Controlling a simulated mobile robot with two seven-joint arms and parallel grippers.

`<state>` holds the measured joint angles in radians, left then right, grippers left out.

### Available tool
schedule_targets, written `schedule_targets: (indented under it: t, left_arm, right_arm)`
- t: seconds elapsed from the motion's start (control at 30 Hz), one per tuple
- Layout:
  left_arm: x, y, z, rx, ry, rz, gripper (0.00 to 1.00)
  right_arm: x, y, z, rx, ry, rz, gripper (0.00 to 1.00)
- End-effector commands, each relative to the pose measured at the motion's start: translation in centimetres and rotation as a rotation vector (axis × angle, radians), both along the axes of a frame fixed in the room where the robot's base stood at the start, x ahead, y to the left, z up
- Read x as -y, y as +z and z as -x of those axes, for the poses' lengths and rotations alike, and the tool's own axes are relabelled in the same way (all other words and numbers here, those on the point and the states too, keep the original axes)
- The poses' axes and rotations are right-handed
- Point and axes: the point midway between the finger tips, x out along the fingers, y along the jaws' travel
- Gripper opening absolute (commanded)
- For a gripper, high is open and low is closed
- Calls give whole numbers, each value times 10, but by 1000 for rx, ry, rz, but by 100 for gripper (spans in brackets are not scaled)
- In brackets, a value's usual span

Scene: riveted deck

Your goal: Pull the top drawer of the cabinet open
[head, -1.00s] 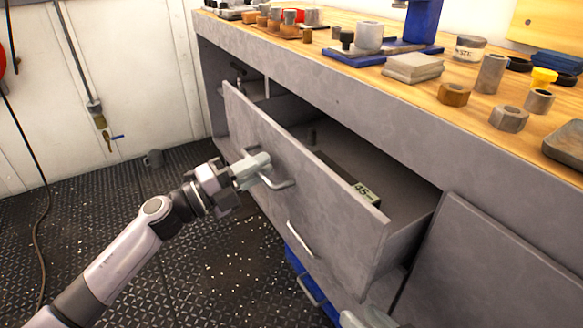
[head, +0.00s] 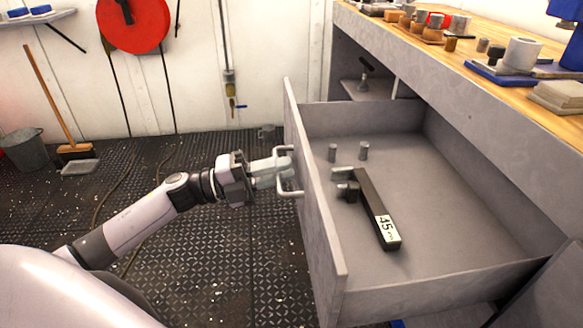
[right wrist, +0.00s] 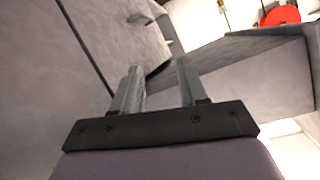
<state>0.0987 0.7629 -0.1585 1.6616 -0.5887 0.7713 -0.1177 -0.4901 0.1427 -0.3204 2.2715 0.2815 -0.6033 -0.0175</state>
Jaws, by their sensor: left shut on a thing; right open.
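The cabinet's top drawer (head: 317,215) stands far out from under the wooden worktop in the head view, with its inside in plain sight. My left gripper (head: 284,173) is shut on the drawer's handle (head: 291,190), on the outer face of the drawer front. My right gripper (right wrist: 157,85) shows in the right wrist view, its two fingers apart with nothing between them. Grey panels lie beyond its fingers, close to the cabinet. The right gripper is not in the head view.
The worktop (head: 470,75) holds several metal parts. A bucket (head: 28,150) and a broom (head: 75,150) stand at the far left. The deck left of the drawer is mostly clear.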

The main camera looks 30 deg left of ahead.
Motion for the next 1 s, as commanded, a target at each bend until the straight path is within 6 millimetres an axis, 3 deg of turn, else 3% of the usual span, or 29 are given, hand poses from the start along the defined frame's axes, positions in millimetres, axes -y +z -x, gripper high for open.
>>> schedule_targets:
  t: [0.37, 0.4, 0.43, 0.77, 1.0]
  left_arm:
    - [-2, 0, 1, 1, 0, -1, 0]
    - [-2, 0, 1, 1, 1, 0, 27]
    - [-2, 0, 1, 1, 1, 0, 31]
    - [-4, -1, 2, -2, 2, 0, 31]
    - [-27, -6, 19, -5, 4, -2, 31]
  right_arm:
    - [0, 0, 0, 1, 2, 1, 43]
    - [0, 0, 0, 2, 2, 0, 43]
    - [0, 1, 0, 2, 2, 0, 43]
    - [-1, 3, 0, 5, 3, -1, 43]
    - [1, 7, 0, 11, -1, 14, 43]
